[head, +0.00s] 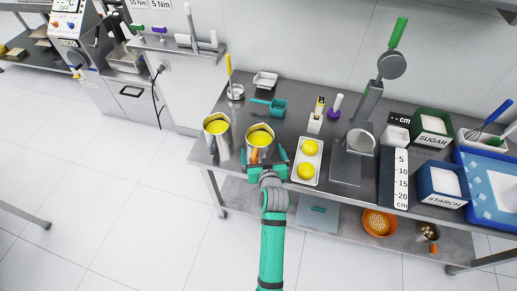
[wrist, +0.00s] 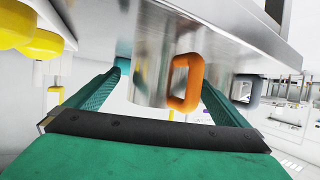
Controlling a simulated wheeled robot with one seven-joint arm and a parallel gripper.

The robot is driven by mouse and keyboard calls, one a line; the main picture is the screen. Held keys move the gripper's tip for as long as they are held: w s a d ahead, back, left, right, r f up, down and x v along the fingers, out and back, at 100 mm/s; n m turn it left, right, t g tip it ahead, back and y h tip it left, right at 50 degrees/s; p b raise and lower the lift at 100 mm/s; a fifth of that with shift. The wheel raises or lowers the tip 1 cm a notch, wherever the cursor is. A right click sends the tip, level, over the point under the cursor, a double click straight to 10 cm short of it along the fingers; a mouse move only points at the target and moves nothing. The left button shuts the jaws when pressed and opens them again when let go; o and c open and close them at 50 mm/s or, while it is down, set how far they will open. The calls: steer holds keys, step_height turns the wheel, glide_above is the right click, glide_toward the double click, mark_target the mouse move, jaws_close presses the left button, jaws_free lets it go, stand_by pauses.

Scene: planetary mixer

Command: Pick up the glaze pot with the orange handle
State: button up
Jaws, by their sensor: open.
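The glaze pot with the orange handle (head: 259,136) is a metal pot holding yellow glaze, standing upright near the table's front edge. Its orange handle (wrist: 186,82) faces my gripper. My gripper (head: 264,157) is open at the pot's front. In the wrist view, which looks upside down, the gripper's fingers (wrist: 163,88) lie on either side of the pot and handle, with visible gaps. Whether a finger touches the pot cannot be told. A second pot of yellow glaze (head: 216,137) stands just left; a grey handle (wrist: 245,88) shows in the wrist view.
A white tray with two yellow domes (head: 308,174) stands close to the right of the pot. A teal scoop (head: 277,106) lies behind it. A scale stand (head: 352,165) and labelled bins (head: 443,184) fill the right side. The table's front edge (head: 230,166) is close by.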

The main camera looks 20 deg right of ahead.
mark_target(260, 144)
steer(key=shift+x, duration=2.6)
steer(key=c, duration=1.7)
steer(key=shift+r, duration=0.1)
